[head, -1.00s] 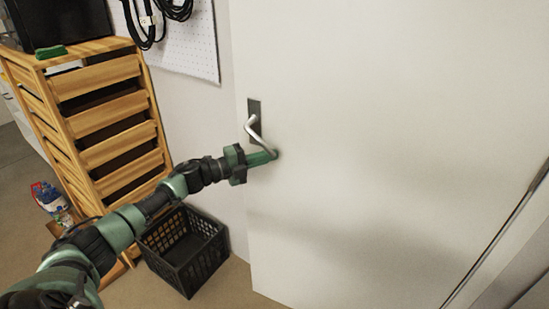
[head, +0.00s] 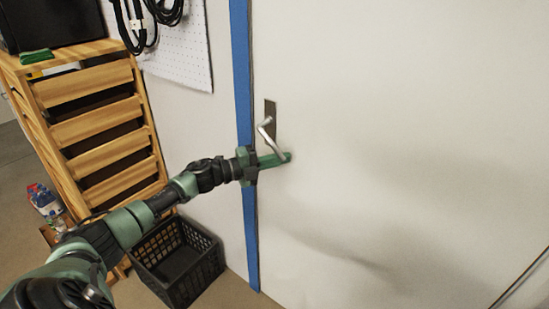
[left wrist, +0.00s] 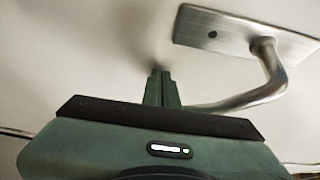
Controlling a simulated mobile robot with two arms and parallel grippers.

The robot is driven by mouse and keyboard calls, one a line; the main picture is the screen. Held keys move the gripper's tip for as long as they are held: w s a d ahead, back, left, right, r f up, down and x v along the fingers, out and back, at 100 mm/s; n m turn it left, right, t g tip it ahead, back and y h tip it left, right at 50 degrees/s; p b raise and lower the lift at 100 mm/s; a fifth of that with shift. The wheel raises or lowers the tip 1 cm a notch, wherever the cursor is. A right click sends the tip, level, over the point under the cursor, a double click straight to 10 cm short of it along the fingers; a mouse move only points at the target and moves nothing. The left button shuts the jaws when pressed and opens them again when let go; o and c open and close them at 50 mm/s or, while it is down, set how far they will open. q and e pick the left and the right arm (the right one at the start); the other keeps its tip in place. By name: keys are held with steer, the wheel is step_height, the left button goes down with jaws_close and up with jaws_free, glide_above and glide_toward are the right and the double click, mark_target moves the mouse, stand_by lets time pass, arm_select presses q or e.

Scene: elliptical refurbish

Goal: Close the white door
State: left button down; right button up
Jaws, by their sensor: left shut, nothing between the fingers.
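The white door (head: 400,130) fills the right of the head view. Its left edge lies close along a blue frame strip (head: 243,120), with a thin dark line between them. A metal lever handle (head: 267,133) on a grey plate is near that edge; it also shows in the left wrist view (left wrist: 268,75). My left gripper (head: 287,157) is shut and empty, its green fingertips at the door face just below the lever. In the left wrist view the fingertips (left wrist: 162,73) point at the door beside the handle and appear to touch it. My right gripper is not in view.
A black plastic crate (head: 208,270) stands on the floor against the wall, below my left arm. A wooden drawer unit (head: 90,95) is at the left, with bottles (head: 46,203) beside it. Black cables (head: 150,15) hang on a white pegboard.

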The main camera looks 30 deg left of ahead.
arm_select(q)
steer(key=shift+w+a+r+t, duration=0.15)
steer(key=shift+w+a+r, duration=0.1)
steer(key=shift+r, duration=0.3)
steer(key=shift+w+a+r+t, duration=0.15)
steer(key=shift+w+a+r, duration=0.1)
steer(key=shift+r, duration=0.25)
steer(key=shift+s+a+f, duration=0.15)
steer(key=shift+s+f, duration=0.3)
steer(key=shift+f, duration=0.05)
steer(key=p+v, duration=0.2)
steer(key=v, duration=0.5)
steer(key=shift+s+d+f, duration=0.25)
steer(key=shift+d+f, duration=0.1)
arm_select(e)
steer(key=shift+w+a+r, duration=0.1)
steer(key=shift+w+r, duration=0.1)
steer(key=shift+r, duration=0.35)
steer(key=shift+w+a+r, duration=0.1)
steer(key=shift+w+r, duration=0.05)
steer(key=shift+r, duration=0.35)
arm_select(q)
steer(key=shift+f, duration=0.1)
